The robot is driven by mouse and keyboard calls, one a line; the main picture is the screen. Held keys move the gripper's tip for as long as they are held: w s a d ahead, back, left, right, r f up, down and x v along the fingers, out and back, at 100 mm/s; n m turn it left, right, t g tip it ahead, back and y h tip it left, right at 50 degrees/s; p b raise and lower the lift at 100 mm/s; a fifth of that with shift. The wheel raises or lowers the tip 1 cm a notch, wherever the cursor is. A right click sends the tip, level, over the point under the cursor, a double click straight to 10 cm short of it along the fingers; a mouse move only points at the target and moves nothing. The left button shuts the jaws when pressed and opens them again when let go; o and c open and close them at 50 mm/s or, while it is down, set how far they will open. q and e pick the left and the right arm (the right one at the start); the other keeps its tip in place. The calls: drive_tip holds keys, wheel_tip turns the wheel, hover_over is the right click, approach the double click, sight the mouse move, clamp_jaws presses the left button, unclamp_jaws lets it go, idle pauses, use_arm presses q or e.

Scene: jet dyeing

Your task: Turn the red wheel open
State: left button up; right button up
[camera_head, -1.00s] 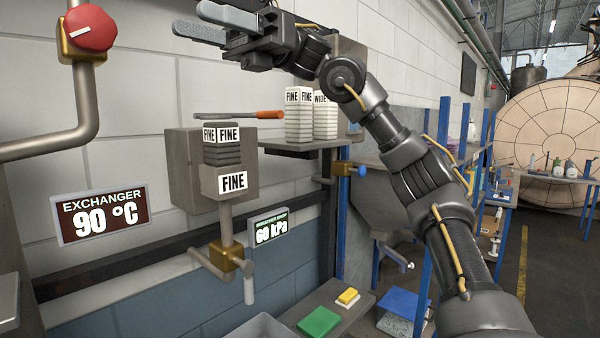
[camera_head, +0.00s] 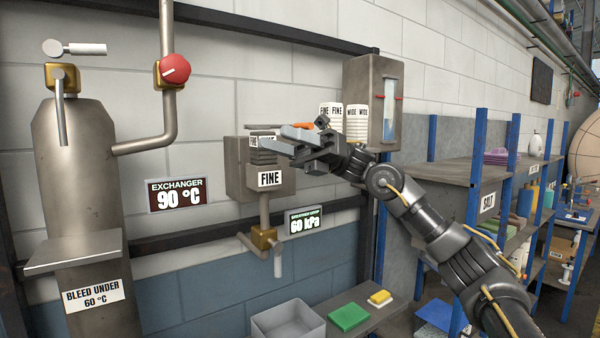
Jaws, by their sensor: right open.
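The red wheel (camera_head: 175,69) is a round red knob with a white mark. It sits on a brass valve body (camera_head: 160,76) on the grey pipe at the upper left. My right gripper (camera_head: 287,140) is open and empty, its fingers pointing left. It is to the right of the red wheel and lower in the picture, in front of the FINE filter housing (camera_head: 243,182), and well apart from the wheel. My left gripper is not in view.
A grey vessel (camera_head: 80,180) with a shelf and a lever valve stands left of the wheel. An EXCHANGER 90 °C display (camera_head: 177,194) hangs below the wheel. A grey bin (camera_head: 288,322) and a green pad (camera_head: 348,317) are at bottom. Bare wall lies between wheel and gripper.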

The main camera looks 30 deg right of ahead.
wheel_tip(320, 180, down, 6)
drive_tip(key=w+d+m+y, duration=0.1)
drive_tip(key=d, duration=0.1)
drive_tip(key=shift+w+d+r+m+t, duration=0.2)
drive_tip(key=shift+w+m+t, duration=0.1)
drive_tip(key=shift+w+m, duration=0.1)
drive_tip(key=shift+s, duration=0.1)
